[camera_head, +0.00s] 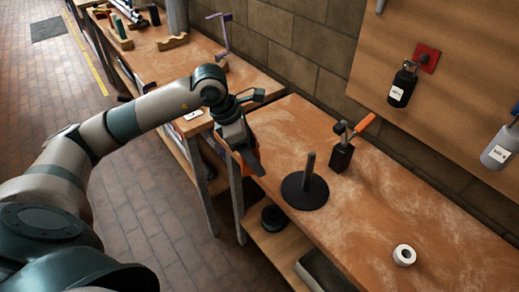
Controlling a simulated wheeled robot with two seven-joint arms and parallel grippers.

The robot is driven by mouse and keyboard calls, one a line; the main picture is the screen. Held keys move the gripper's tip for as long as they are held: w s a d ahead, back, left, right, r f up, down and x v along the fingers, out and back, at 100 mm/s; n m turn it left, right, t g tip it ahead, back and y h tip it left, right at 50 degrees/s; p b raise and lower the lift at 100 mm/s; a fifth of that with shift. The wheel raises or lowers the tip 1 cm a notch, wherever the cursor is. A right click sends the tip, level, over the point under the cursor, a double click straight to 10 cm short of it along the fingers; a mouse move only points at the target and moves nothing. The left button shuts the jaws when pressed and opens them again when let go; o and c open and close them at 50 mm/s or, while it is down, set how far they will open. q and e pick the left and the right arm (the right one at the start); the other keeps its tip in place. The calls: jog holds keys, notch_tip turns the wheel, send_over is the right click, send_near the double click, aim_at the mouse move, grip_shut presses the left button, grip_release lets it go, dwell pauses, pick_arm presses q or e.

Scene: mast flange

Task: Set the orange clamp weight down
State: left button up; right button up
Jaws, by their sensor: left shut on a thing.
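My left arm reaches in from the left, and its gripper (252,160) points down at the left end of the near workbench (440,225). It is shut on the orange clamp weight (240,164), of which only a little orange shows beside and behind the dark fingers. Whether the weight touches the bench edge I cannot tell. A black round flange (292,199) with an upright post (309,172) stands on the bench, just right of the gripper and apart from it. My right gripper is not in view.
A black block clamp with an orange lever (341,157) stands behind the flange. A white tape roll (404,255) lies at the front right. A wooden panel with hanging bottles (402,88) rises behind. The bench between flange and tape roll is clear.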

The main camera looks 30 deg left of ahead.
pick_arm(q)
jog(key=shift+s+a+f+m, duration=0.4)
jog(key=shift+s+m, duration=0.2)
jog(key=shift+m, duration=0.1)
jog(key=s+f+m+g, duration=0.6)
jog(key=s+f+m, duration=0.25)
jog(key=m, duration=0.85)
jog(key=s+d+f+m+y, duration=0.1)
jog(key=d+m, duration=0.2)
jog(key=d, duration=0.2)
jog(key=s+d+f+m+g+y, duration=0.1)
jog(key=d+m+y, duration=0.1)
jog(key=d+m, duration=0.2)
jog(key=shift+s+d+f+m+y, duration=0.15)
jog(key=shift+d+f+m+y, duration=0.2)
jog(key=shift+d, duration=0.2)
